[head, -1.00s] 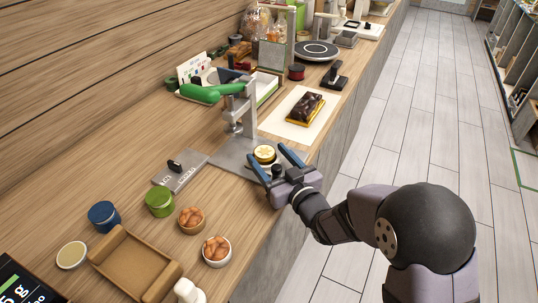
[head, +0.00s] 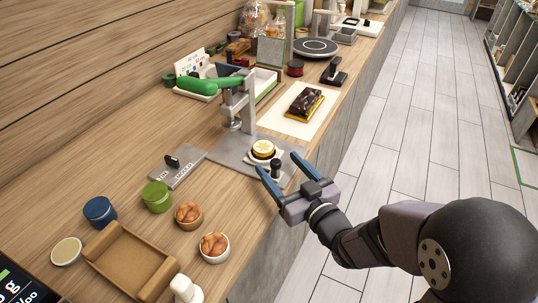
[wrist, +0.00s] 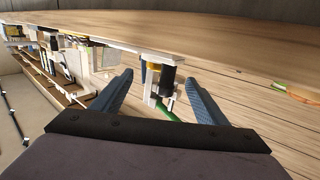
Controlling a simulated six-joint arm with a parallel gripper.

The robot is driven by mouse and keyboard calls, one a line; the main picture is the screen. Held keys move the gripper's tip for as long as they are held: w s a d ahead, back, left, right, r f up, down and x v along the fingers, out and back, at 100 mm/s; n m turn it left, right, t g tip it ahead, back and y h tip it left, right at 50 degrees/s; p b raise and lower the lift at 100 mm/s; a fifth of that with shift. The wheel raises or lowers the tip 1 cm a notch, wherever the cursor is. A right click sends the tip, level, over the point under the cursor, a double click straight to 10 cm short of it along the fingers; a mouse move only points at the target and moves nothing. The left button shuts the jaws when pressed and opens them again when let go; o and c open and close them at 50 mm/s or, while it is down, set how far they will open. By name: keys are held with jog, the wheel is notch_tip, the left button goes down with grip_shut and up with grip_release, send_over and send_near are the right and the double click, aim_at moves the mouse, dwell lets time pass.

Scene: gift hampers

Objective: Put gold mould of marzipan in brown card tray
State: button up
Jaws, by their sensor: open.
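The gold mould of marzipan (head: 263,149) is a small round gold ring with a pale filling. It sits on a white piece on the grey base plate of a press (head: 233,154), in front of the press column. My gripper (head: 279,163) is open and empty at the near edge of that plate, apart from the mould. A short black knob stands between its fingers. In the wrist view my gripper (wrist: 158,82) frames a black and yellow shape I cannot identify surely. The brown card tray (head: 128,262) lies empty at the lower left.
A chocolate-topped slab (head: 304,103) lies on paper beyond. The counter ends at the right.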

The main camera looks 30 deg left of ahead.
aim_at(264, 147)
jog(key=shift+a+r+p, duration=0.15)
jog(key=shift+r+p, duration=0.4)
jog(key=shift+p, duration=0.45)
jog(key=shift+r+g+h+p, duration=0.2)
jog(key=shift+g+h+p, duration=0.2)
jog(key=shift+h+p, duration=0.3)
jog(key=shift+a+f, duration=0.1)
jog(key=shift+f, duration=0.1)
jog(key=shift+p+x, duration=1.15)
jog(key=shift+x, duration=2.5)
jog(key=shift+r, duration=0.15)
jog(key=c, duration=1.3)
jog(key=shift+o, duration=0.2)
jog(key=shift+w+r, duration=0.1)
jog(key=shift+r, duration=0.05)
notch_tip(264, 147, up, 10)
